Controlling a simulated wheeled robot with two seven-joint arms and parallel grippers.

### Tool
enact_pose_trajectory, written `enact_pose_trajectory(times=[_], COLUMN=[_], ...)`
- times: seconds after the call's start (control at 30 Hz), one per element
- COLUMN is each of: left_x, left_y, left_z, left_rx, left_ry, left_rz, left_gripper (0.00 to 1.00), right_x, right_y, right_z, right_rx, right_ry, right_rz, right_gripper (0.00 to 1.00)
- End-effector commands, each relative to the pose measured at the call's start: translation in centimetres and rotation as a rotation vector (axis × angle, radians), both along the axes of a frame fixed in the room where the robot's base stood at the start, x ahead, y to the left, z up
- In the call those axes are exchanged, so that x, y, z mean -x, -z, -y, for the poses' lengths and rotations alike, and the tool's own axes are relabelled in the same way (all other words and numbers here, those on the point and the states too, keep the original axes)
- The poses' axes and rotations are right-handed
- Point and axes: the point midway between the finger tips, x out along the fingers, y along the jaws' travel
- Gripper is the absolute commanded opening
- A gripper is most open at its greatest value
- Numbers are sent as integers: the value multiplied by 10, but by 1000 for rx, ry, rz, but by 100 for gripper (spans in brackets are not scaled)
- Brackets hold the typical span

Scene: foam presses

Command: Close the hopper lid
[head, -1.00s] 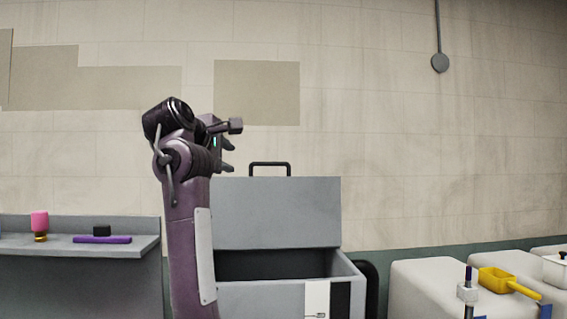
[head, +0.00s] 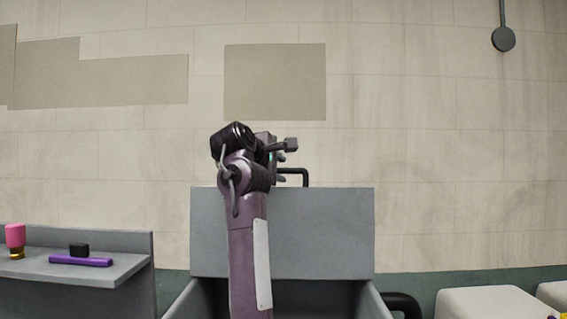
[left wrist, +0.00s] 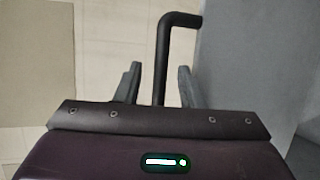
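The grey hopper lid (head: 330,230) stands raised at the back of the open grey hopper (head: 372,303). A black handle (head: 304,176) sticks up from the lid's top edge. My left gripper (head: 281,167) is at the handle's left part, and my arm hides some of the lid and hopper opening. In the left wrist view, the handle (left wrist: 163,60) runs between the two separated fingers of my left gripper (left wrist: 159,72). Gaps show on both sides of the bar, so the gripper is open around it. The grey lid (left wrist: 260,65) fills the right side there. My right gripper is out of view.
A grey shelf (head: 130,270) at the left holds a pink-topped object (head: 15,238), a purple bar (head: 80,261) and a black block (head: 79,249). White rounded blocks (head: 487,302) stand at the right. A plain wall (head: 430,130) rises behind the hopper.

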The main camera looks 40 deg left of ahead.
Motion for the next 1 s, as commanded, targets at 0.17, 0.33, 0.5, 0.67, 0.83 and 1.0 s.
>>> enact_pose_trajectory(times=[0.17, 0.33, 0.5, 0.67, 0.83, 1.0], left_x=[-18, -23, -23, -23, -23, -23], left_y=[4, 7, 7, 7, 7, 7], left_z=[-5, -7, -7, -7, -7, -7], left_rx=[1, -1, -1, -1, -1, -1], left_ry=[1, 0, 0, 0, 0, 0], left_rz=[-2, -1, 0, 0, -1, -1], left_gripper=[36, 36, 36, 15, 0, 0], right_x=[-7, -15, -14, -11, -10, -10], right_y=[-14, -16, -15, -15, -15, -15], right_z=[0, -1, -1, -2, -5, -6], right_rx=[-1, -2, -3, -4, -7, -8], right_ry=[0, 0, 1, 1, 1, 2], right_rz=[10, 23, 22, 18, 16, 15], right_gripper=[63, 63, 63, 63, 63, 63])
